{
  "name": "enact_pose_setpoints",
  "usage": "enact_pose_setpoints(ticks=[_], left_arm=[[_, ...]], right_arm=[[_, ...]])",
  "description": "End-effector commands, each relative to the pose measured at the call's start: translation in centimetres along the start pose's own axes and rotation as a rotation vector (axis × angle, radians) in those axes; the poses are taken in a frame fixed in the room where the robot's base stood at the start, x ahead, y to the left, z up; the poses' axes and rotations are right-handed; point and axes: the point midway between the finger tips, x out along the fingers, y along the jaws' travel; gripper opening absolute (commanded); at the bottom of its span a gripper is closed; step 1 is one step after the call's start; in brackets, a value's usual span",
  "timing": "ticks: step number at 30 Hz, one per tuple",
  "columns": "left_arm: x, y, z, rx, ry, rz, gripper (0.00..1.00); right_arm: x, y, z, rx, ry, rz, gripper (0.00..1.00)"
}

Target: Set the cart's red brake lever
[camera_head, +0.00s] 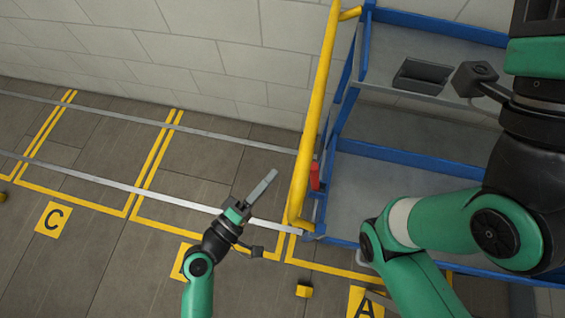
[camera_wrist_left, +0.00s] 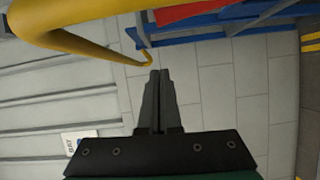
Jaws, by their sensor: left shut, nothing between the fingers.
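The cart is a blue-framed trolley with grey shelves (camera_head: 395,180) and a yellow push handle (camera_head: 318,120). The red brake lever (camera_head: 315,176) is at the cart's handle end, just right of the handle's lower part in the head view. In the left wrist view part of the red lever (camera_wrist_left: 190,12) shows at the top edge, cut off by the frame. My left gripper (camera_head: 273,173) is shut and empty, left of the handle and apart from the lever. Its closed fingers (camera_wrist_left: 160,72) point toward the handle's end in the wrist view. My right gripper's fingers are out of view.
A dark bin (camera_head: 422,76) sits on the cart's upper shelf. The handle (camera_wrist_left: 75,40) stands between my left gripper and the lever in the head view. A pale block wall (camera_head: 200,50) runs behind. The marked floor left of the cart is mostly clear; a yellow block (camera_head: 304,290) lies in front.

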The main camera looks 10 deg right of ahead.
Motion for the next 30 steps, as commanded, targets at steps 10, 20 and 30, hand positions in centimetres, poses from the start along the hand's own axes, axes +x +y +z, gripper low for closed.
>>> enact_pose_setpoints(ticks=[10, 20, 30], left_arm=[[-4.5, -0.1, 0.0, 0.001, 0.0, -0.001, 0.0], [-4.6, -0.1, 0.0, 0.001, -0.001, 0.0, 0.0], [-4.0, 1.1, -0.8, 0.067, 0.009, 0.008, 0.0]], right_arm=[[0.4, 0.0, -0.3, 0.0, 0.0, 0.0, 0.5], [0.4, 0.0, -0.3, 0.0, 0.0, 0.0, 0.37], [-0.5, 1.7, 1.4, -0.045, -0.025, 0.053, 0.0]])
